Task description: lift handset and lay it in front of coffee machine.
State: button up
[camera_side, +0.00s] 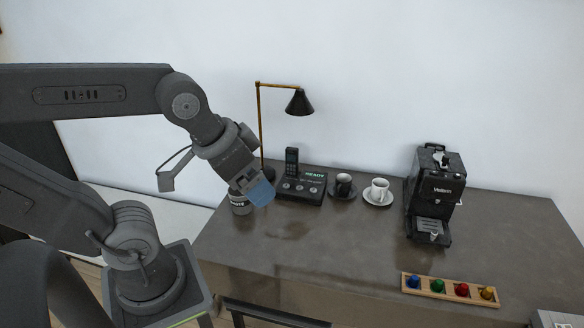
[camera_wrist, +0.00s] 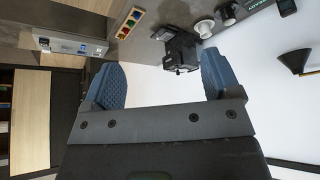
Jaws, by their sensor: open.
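The black handset (camera_side: 292,160) stands upright in its dark base (camera_side: 302,187), which has a lit "READY" display, at the back of the vanity. The handset also shows at the top right edge of the wrist view (camera_wrist: 287,7). The black coffee machine (camera_side: 435,192) stands at the right of the vanity. It also shows in the wrist view (camera_wrist: 181,50). My gripper (camera_side: 262,193) is above the vanity, in front of and left of the phone base in the side view. Its blue fingers are apart and empty in the wrist view (camera_wrist: 163,85).
A black cup (camera_side: 344,185) and a white cup (camera_side: 379,189) on saucers stand between phone and coffee machine. A brass lamp (camera_side: 299,102) rises behind the phone. A labelled jar (camera_side: 239,204) is beside my gripper. A wooden capsule tray (camera_side: 450,290) lies at the front right. The middle front is clear.

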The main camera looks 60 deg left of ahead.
jog(key=w+a+n+y, duration=0.2)
jog(key=w+a+n, duration=0.1)
jog(key=w+a, duration=0.55)
jog(key=n+g+y, duration=0.1)
jog(key=n+y, duration=0.1)
jog(key=n, duration=0.4)
send_near(292, 149)
jog(key=x, duration=0.5)
jog(key=shift+w+a+f, duration=0.15)
jog(key=shift+f, duration=0.15)
jog(key=x, duration=0.5)
jog(key=shift+r, duration=0.1)
jog(key=c, duration=1.4)
